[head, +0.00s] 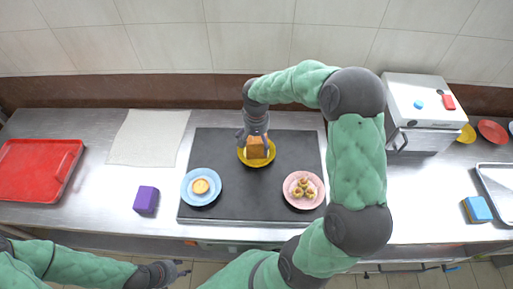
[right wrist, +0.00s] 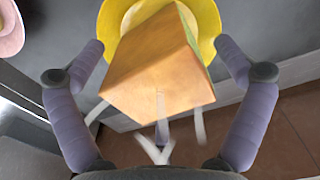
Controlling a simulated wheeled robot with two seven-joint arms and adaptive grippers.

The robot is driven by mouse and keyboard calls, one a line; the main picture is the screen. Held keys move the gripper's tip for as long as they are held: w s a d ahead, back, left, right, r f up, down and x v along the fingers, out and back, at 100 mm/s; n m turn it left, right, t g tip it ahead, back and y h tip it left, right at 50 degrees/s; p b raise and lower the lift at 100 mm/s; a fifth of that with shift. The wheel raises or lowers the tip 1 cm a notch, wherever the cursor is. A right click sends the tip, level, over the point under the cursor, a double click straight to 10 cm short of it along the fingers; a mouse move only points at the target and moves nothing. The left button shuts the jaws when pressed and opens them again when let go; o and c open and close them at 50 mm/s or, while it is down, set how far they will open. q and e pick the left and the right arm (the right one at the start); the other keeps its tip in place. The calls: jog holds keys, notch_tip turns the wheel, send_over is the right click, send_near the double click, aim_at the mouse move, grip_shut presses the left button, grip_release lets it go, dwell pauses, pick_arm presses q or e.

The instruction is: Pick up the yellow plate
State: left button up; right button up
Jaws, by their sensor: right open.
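The yellow plate (head: 242,158) lies on the dark mat, with a brown bread-like block (head: 257,147) on it. In the right wrist view the plate (right wrist: 207,18) shows behind the block (right wrist: 155,65), which hides much of it. My right gripper (head: 255,138) is over the plate from the back wall side. Its fingers are open, one on each side of the block, and hold nothing; contact with the plate cannot be told. My left gripper (head: 184,268) is low in front of the counter, its fingers apart and empty.
A blue plate with a tart (head: 201,203) and a pink plate with small pastries (head: 290,198) flank it on the dark mat (head: 230,208). A purple block (head: 146,199), white cloth (head: 125,150) and red tray (head: 40,168) are left. A white-lidded appliance (head: 425,100) stands at back right.

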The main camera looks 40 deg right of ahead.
notch_tip(320, 180, down, 4)
jog(key=shift+r+b, duration=0.25)
jog(key=shift+b, duration=0.15)
jog(key=c, duration=1.4)
jog(key=shift+r, duration=0.2)
